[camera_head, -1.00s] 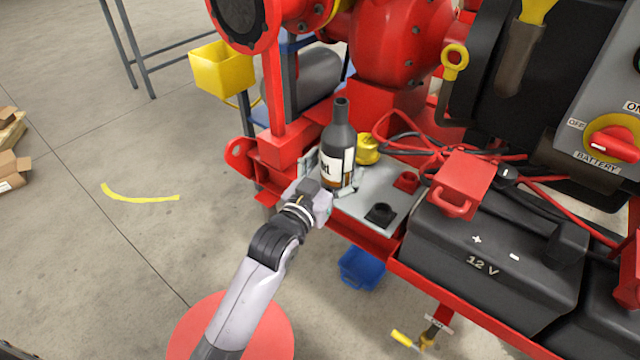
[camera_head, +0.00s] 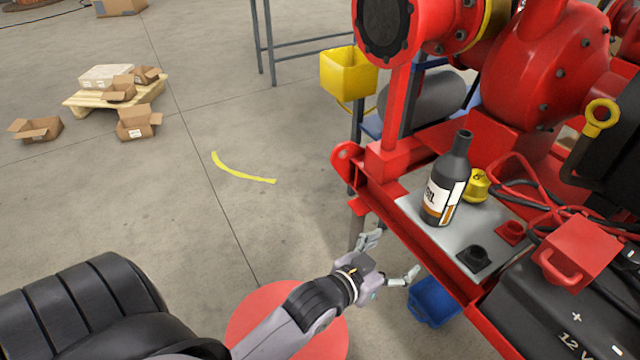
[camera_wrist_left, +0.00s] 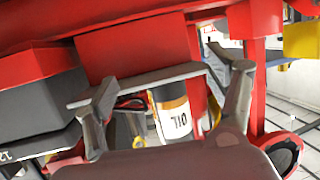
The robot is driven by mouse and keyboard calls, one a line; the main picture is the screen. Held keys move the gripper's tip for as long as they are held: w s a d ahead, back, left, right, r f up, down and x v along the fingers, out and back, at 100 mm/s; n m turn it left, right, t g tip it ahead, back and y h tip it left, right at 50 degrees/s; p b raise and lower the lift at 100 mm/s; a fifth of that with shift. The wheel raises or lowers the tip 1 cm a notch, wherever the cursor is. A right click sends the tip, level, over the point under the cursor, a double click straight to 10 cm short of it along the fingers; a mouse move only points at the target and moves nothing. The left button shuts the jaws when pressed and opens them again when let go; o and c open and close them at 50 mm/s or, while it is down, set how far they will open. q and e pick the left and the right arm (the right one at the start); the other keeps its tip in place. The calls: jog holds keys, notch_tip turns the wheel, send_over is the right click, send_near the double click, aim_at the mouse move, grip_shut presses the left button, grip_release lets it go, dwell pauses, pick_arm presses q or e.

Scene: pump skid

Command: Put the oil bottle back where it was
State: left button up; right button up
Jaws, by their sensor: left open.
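The oil bottle (camera_head: 447,181) is dark with a white and orange label. It stands upright on the grey plate (camera_head: 408,208) of the red skid, beside a yellow cap (camera_head: 476,184). My left gripper (camera_head: 389,262) is open and empty, in front of and below the plate's edge, apart from the bottle. In the left wrist view the bottle (camera_wrist_left: 172,112) shows between the spread fingers (camera_wrist_left: 170,100), beyond their tips, with its upper part cut off from sight. My right gripper is not in view.
The red box (camera_head: 578,252) and the battery (camera_head: 530,310) are farther right. A blue bin (camera_head: 432,302) is below the skid edge. The floor to the left is clear near the yellow strip (camera_head: 242,172).

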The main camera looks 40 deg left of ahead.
pick_arm(q)
jog(key=s+a+f+g+y, duration=0.1)
jog(key=s+f+g, duration=0.3)
jog(key=s+f, duration=0.3)
jog(key=s+a+f+g, duration=0.2)
jog(key=s+f, duration=0.4)
jog(key=f, duration=0.4)
jog(key=s+a+f+g+y, duration=0.1)
jog(key=s+f+g, duration=0.4)
jog(key=s+f, duration=0.2)
jog(key=shift+s+a+f+g+y, duration=0.1)
jog(key=shift+s+f+g+y, duration=0.05)
jog(key=shift+f, duration=0.45)
jog(key=shift+s+a+f+g+y, duration=0.1)
jog(key=shift+s+f+g+y, duration=0.05)
jog(key=shift+f, duration=0.45)
